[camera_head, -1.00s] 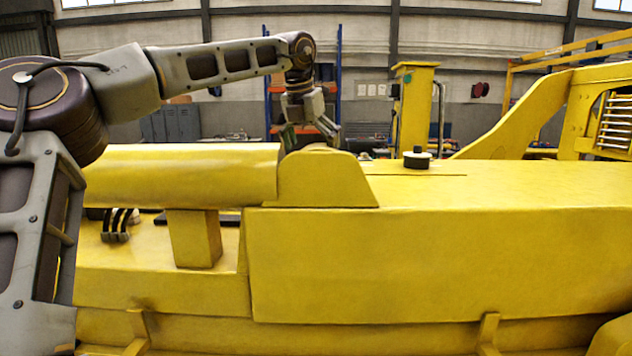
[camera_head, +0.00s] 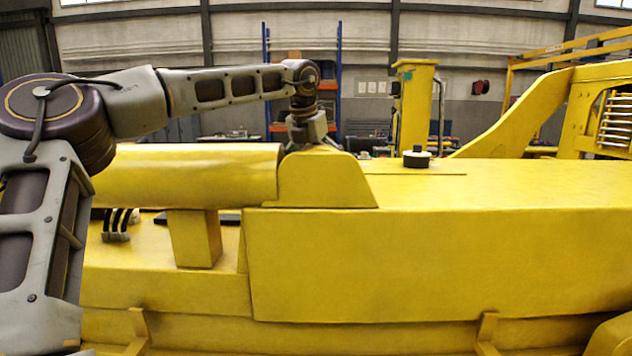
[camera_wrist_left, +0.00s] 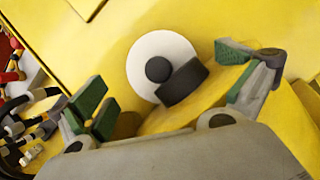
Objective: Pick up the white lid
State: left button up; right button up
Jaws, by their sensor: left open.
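A white round lid with a black knob (camera_wrist_left: 178,50) shows in the left wrist view, with a dark block (camera_wrist_left: 184,82) against its lower right edge.
The long yellow boom (camera_head: 430,260) fills the front. A yellow cylinder (camera_head: 180,175) lies left of the raised plate. A yellow post (camera_head: 414,105) stands behind. Dark hoses and fittings (camera_wrist_left: 30,120) lie at the left of the wrist view. The boom's top right is mostly clear.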

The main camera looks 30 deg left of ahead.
aim_at(316, 170)
pick_arm(q)
jog(key=shift+p+x, duration=0.3)
jog(key=shift+x, duration=1.5)
jog(key=c, duration=1.1)
jog(key=shift+w, duration=0.1)
jog(key=shift+r, duration=0.2)
jog(key=shift+r+b, duration=0.45)
jog(key=shift+r, duration=4.4)
